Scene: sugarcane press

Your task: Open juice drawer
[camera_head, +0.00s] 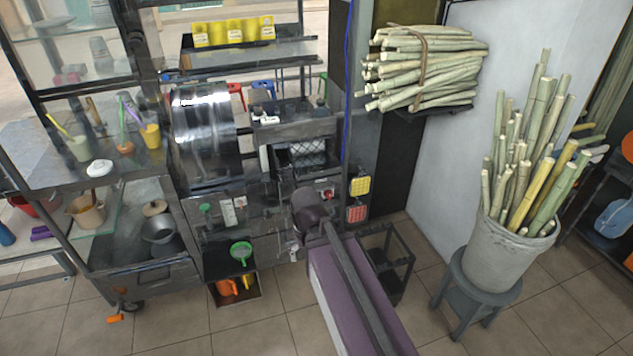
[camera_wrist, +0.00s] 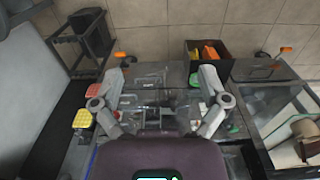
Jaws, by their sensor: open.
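The metal press cabinet (camera_head: 206,135) stands left of centre in the head view. A dark open-topped drawer or box (camera_head: 259,298) sticks out low at its foot, with orange and yellow containers inside. It also shows in the wrist view (camera_wrist: 191,44). I cannot tell whether this is the juice drawer. My gripper (camera_wrist: 160,76) is open in the wrist view, its two fingers spread over the grey cabinet front with nothing seen between them. In the head view my arm largely hides the gripper and part of the front.
A green funnel or strainer (camera_head: 241,250) is above the dark box. Red and yellow pads (camera_head: 358,186) are on the cabinet's right. A black stand frame (camera_head: 398,262) is right of my arm. A bucket of cane (camera_head: 498,250) stands on a stool (camera_head: 478,300). Tiled floor is open in front.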

